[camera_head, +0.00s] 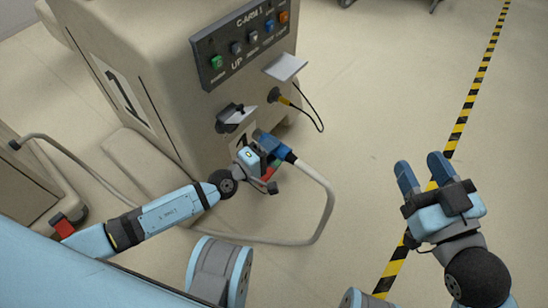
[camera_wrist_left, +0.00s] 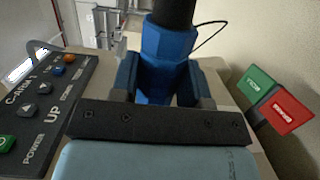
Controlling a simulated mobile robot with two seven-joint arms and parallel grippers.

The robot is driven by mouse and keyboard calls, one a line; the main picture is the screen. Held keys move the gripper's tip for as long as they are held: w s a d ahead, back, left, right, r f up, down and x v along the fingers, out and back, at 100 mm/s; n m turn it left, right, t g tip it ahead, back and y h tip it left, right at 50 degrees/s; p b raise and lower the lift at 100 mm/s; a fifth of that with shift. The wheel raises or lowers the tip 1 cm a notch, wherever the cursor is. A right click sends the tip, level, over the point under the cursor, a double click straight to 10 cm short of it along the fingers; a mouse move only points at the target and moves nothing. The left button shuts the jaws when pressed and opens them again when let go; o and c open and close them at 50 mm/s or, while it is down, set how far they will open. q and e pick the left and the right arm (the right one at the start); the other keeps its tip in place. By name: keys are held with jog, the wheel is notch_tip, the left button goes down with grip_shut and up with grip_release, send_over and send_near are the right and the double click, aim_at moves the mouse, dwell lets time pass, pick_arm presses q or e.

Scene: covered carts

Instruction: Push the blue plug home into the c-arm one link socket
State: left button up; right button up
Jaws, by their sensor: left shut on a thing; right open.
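My left gripper (camera_head: 268,148) is shut on the blue plug (camera_head: 281,151), low in front of the C-ARM 1 cart (camera_head: 160,75). In the left wrist view the blue plug (camera_wrist_left: 166,60) sits between the two fingers (camera_wrist_left: 160,85), with a black part at its top. A pale grey cable (camera_head: 328,195) runs from the plug. An open flap (camera_head: 235,113) is on the cart just above the gripper. My right gripper (camera_head: 422,174) is open and empty at the right.
The cart's button panel (camera_head: 240,52) is above. A second flap (camera_head: 286,67) is open above a yellow-and-black plug (camera_head: 284,100) with a thin black cable. Green (camera_wrist_left: 258,82) and red (camera_wrist_left: 286,113) tags show beside the fingers. The floor right of the cart is clear.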

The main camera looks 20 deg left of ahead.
pick_arm(q)
jog(key=shift+s+a+f+n+t+y, duration=0.1)
jog(key=shift+a+f+n+t+y, duration=0.1)
jog(key=shift+f, duration=0.2)
jog(key=shift+a+f+n+t+y, duration=0.1)
jog(key=shift+f+t, duration=0.1)
jog(key=shift+f, duration=0.15)
pick_arm(e)
jog(key=shift+f, duration=0.1)
pick_arm(q)
jog(key=shift+r, duration=0.15)
jog(key=shift+a, duration=0.15)
jog(key=shift+w+a+b, duration=0.2)
jog(key=shift+w+a, duration=0.1)
jog(key=shift+a, duration=0.55)
jog(key=shift+w+a+b, duration=0.2)
jog(key=shift+w+a, duration=0.15)
jog(key=shift+a, duration=0.55)
jog(key=shift+w+a+b, duration=0.2)
jog(key=shift+w+a, duration=0.1)
jog(key=shift+a, duration=0.55)
pick_arm(e)
jog(key=shift+w+d+n, duration=0.15)
jog(key=shift+n, duration=0.25)
jog(key=shift+r, duration=0.2)
